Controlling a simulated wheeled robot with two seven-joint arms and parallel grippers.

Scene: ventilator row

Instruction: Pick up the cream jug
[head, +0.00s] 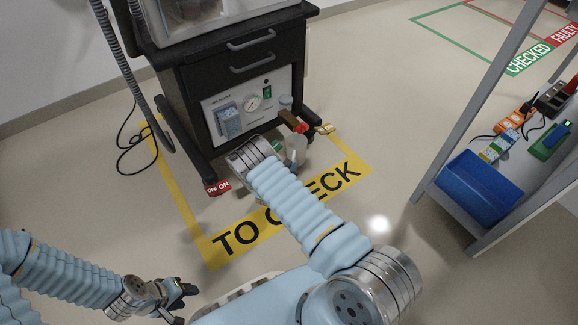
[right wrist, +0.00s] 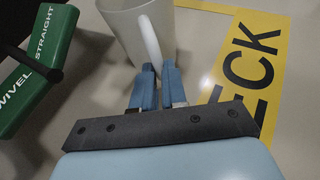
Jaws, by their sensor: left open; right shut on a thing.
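The cream jug (right wrist: 122,28) stands out at the top of the right wrist view, its pale handle (right wrist: 151,42) facing me. My right gripper (right wrist: 158,76) is shut on that handle, with one blue finger on each side. In the head view the jug (head: 296,150) is a pale shape beside the cart, just past my right wrist, which hides the right fingers. I cannot tell whether its base touches the floor. My left gripper (head: 183,304) is open and empty at the bottom left of the head view.
A black ventilator cart (head: 235,75) stands behind the jug. A green SWIVEL/STRAIGHT pedal (right wrist: 38,55) is left of it in the wrist view. A yellow TO CHECK floor marking (head: 230,238) lies in front. A shelf with a blue bin (head: 480,188) is at right.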

